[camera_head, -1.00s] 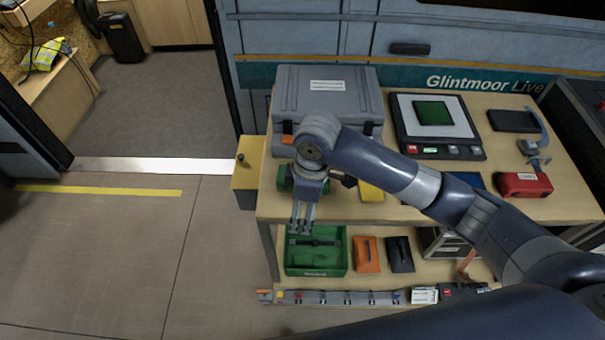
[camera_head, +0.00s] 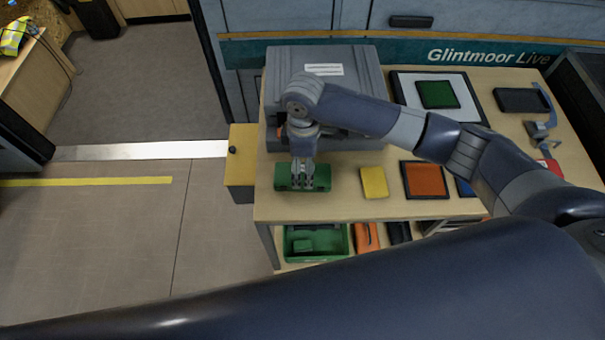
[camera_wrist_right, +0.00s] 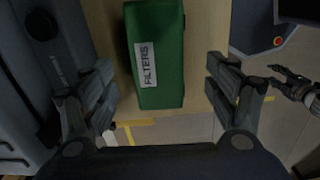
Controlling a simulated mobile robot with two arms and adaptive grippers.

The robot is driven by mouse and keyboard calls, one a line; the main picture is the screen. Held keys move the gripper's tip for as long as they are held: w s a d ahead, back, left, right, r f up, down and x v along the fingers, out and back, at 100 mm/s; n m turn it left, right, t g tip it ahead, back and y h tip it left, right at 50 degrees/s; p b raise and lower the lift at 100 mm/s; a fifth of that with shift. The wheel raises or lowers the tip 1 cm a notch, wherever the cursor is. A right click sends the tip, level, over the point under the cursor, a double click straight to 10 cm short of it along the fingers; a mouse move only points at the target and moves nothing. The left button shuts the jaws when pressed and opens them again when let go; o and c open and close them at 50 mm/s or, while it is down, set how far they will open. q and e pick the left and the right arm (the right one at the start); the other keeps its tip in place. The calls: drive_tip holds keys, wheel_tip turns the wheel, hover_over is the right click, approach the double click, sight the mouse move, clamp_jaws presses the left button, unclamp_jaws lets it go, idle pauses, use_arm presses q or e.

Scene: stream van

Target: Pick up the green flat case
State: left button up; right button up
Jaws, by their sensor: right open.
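The green flat case (camera_head: 288,183) lies on the tabletop near its front left corner, in front of the grey hard case. In the right wrist view the green case (camera_wrist_right: 160,85) carries a white label reading FILTERS. My right gripper (camera_head: 303,186) points down over it and hides its middle in the head view. In the right wrist view the right gripper (camera_wrist_right: 160,68) is open, one finger on each side of the green case, with gaps between. A dark gripper-like part, seemingly my left gripper (camera_wrist_right: 290,85), shows at the right edge of that view; its opening is unclear.
The grey hard case (camera_head: 350,65) stands close behind. A yellow case (camera_head: 374,182) and an orange one (camera_head: 425,180) lie to the right. A green square (camera_head: 438,95) lies on a pale pad behind. A yellow box (camera_head: 240,165) adjoins the table's left edge. A green bin (camera_head: 317,259) sits below.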

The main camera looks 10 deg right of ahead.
sight(302, 173)
drive_tip(key=shift+f, duration=0.3)
wheel_tip(302, 173, down, 4)
drive_tip(key=shift+w+f+p, duration=0.15)
drive_tip(key=shift+f+p, duration=0.1)
drive_tip(key=shift+p, duration=0.5)
drive_tip(key=shift+f, duration=0.3)
drive_tip(key=shift+c, duration=1.1)
use_arm(q)
drive_tip(key=shift+w+r, duration=0.55)
drive_tip(key=shift+r, duration=0.2)
use_arm(e)
drive_tip(key=shift+w+a, duration=0.1)
drive_tip(key=c, duration=1.2)
